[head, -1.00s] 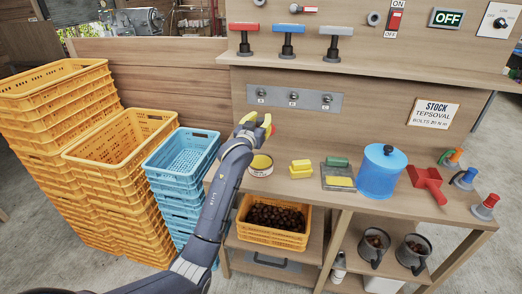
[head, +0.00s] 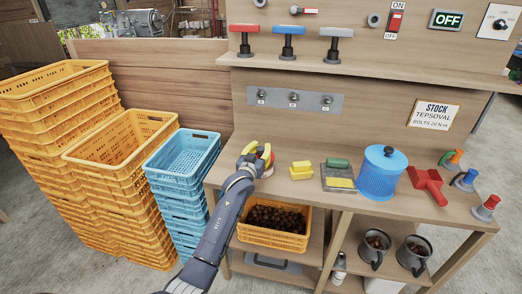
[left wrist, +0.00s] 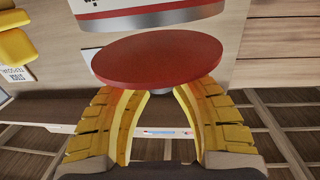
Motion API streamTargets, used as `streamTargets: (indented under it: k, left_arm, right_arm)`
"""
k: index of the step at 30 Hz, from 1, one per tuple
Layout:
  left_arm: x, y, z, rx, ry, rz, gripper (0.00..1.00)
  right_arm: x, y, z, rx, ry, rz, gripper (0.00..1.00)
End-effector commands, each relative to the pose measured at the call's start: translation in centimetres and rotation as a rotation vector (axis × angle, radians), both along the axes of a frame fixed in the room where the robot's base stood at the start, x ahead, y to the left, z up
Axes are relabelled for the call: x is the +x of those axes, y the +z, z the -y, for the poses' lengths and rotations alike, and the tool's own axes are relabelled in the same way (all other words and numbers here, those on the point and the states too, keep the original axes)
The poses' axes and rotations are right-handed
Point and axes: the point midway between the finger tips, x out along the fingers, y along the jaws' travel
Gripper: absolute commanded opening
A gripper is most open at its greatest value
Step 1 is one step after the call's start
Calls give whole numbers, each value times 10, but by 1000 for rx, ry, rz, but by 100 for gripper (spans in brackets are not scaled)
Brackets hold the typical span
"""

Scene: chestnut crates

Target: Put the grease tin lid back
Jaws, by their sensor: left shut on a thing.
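My left gripper (head: 266,155) is shut on the small grey knob of the red lid (left wrist: 157,62). In the left wrist view the yellow fingers (left wrist: 160,92) pinch the knob, and the disc's red face shows beyond them. The grease tin (left wrist: 150,17), white and red with a grey rim, shows upside down at the top edge of that view. In the head view the gripper hides most of the tin. My right gripper is in neither view.
Yellow blocks (head: 301,170), a grey tray (head: 338,176) with green and yellow pieces, and a blue lidded container (head: 380,174) stand to the right on the bench (head: 300,149). A chestnut crate (head: 271,241) sits below. Blue crates (head: 182,190) stand at left.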

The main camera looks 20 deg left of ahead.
Motion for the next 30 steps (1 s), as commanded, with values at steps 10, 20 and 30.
streamTargets:
  k: [10,20,30]
  left_arm:
    - [0,-4,0,1,0,0,0]
    - [0,-12,0,0,0,-1,0]
    - [-1,-23,0,2,1,-11,30]
  right_arm:
    - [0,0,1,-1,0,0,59]
    - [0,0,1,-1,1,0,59]
    - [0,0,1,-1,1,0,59]
